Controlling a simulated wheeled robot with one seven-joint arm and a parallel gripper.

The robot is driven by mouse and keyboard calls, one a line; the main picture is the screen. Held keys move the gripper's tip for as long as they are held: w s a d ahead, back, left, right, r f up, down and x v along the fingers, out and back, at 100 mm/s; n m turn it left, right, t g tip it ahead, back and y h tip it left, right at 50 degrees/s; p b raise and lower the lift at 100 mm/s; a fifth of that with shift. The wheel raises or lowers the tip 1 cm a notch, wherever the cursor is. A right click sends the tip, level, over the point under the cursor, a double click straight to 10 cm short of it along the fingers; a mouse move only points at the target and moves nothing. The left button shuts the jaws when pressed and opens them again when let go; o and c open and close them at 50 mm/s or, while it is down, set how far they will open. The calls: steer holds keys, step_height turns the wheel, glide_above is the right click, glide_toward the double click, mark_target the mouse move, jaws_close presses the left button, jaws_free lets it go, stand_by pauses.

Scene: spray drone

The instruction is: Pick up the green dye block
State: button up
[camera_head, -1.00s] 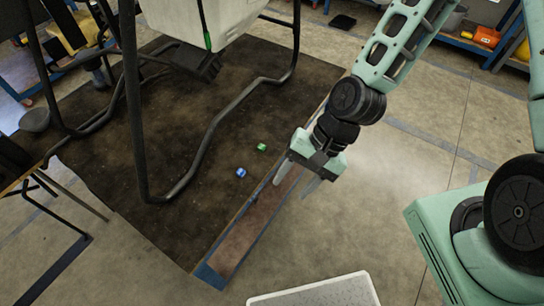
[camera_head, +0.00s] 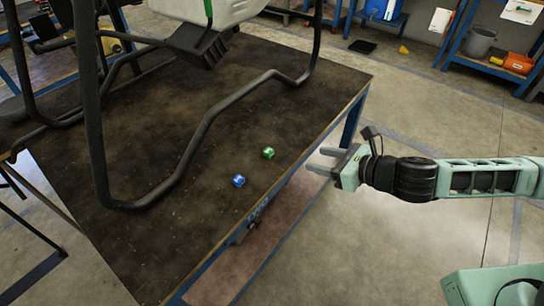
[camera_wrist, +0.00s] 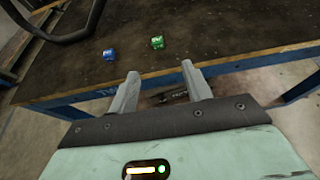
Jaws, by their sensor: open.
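The green dye block (camera_head: 268,152) is a small cube lying on the dark table top (camera_head: 250,100), near its right edge in the head view. It also shows in the wrist view (camera_wrist: 157,42), beyond and between the two fingertips. My gripper (camera_head: 322,161) is open and empty. It is off the table's right edge, to the right of the green block and apart from it, with its fingers pointing toward the table. In the wrist view the fingers (camera_wrist: 160,72) are spread, with the table's edge behind them.
A blue block (camera_head: 238,181) lies a little left of and nearer than the green one. The drone's black tubular frame (camera_head: 190,150) stands on the table to the left, its pale tank (camera_head: 215,10) above. The table's blue-framed edge (camera_head: 350,115) lies between my gripper and the blocks.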

glide_toward(269, 151)
steer(key=x, duration=0.3)
steer(key=shift+w+d, duration=0.1)
steer(key=shift+w, duration=0.2)
steer(key=shift+s+b+x, duration=0.2)
steer(key=shift+b+x, duration=0.2)
steer(key=shift+x, duration=2.35)
steer(key=c, duration=1)
